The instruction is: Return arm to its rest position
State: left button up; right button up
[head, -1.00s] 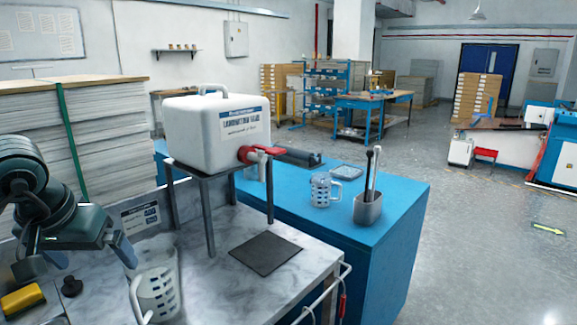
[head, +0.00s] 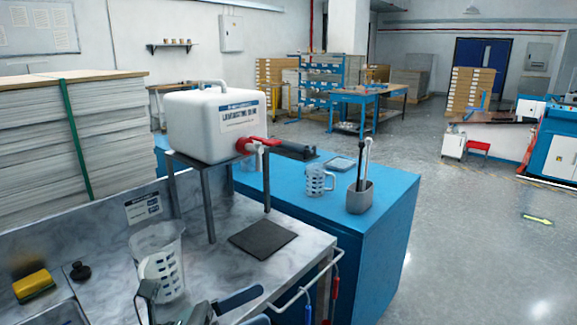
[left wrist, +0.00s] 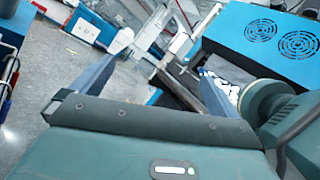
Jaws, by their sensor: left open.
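My left gripper (head: 203,290) is low at the bottom edge of the head view, in front of the clear pitcher. It is open, with nothing between its fingers. In the left wrist view its two blue-grey fingers (left wrist: 163,57) stand wide apart over blurred, distant floor and equipment. The clear measuring pitcher (head: 170,242) stands upright on the marbled worktop, apart from the white glue container. My right gripper is not in view.
A white container (head: 210,135) with a red tap sits on a metal stand. A dark mat (head: 263,239) lies before it. The blue cabinet (head: 385,235) holds a mug (head: 318,181) and a grey holder (head: 359,197). A yellow sponge (head: 34,284) lies at left.

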pick_arm(q)
jog(key=w+a+f+n+t+y, duration=0.1)
jog(key=a+f+n+t+y, duration=0.35)
jog(key=n, duration=0.95)
jog(key=a+f+n+t+y, duration=0.2)
jog(key=f+n+t+y, duration=0.55)
jog(key=n, duration=0.75)
jog(key=s+a+f+n+g+y, duration=0.1)
jog(key=s+f+n+g, duration=0.3)
jog(key=f, duration=0.5)
jog(key=s+a+f+n+g+y, duration=0.1)
jog(key=s+f+n+g+y, duration=0.3)
jog(key=s+f+n, duration=0.3)
notch_tip(320, 180, down, 2)
jog(key=shift+f+n+g, duration=0.1)
jog(key=shift+n+g, duration=0.2)
jog(key=shift+n, duration=0.5)
